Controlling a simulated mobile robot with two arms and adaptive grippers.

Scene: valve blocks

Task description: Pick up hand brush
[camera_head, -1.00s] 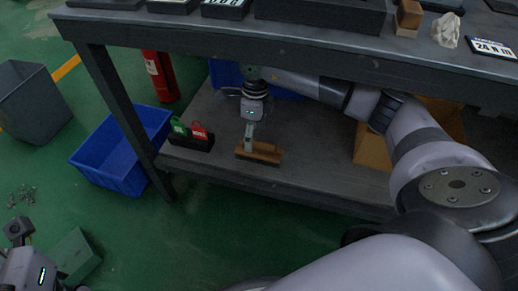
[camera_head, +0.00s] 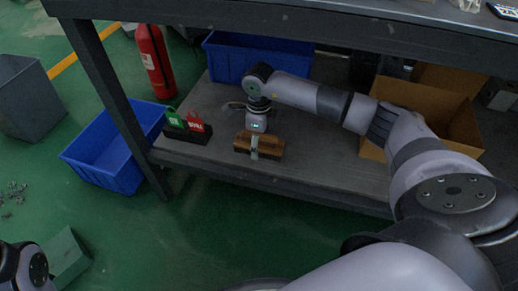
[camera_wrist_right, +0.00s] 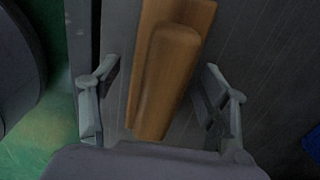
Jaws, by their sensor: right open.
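The hand brush (camera_head: 268,144), with a wooden body and dark bristles below, lies on the lower shelf (camera_head: 310,170) near its front edge. My right gripper (camera_head: 254,152) is at the brush, reaching in under the table top. In the right wrist view the brush's wooden handle (camera_wrist_right: 168,75) lies between the two open fingers of my right gripper (camera_wrist_right: 163,105), with a gap on each side. My left arm shows only at the bottom left corner of the head view; its fingers are out of the picture.
A black holder with green and red items (camera_head: 188,124) stands left of the brush. A blue bin (camera_head: 262,58) is behind it and a cardboard box (camera_head: 440,105) is to the right. The table top (camera_head: 300,22) overhangs the shelf. A blue crate (camera_head: 100,160) stands on the floor.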

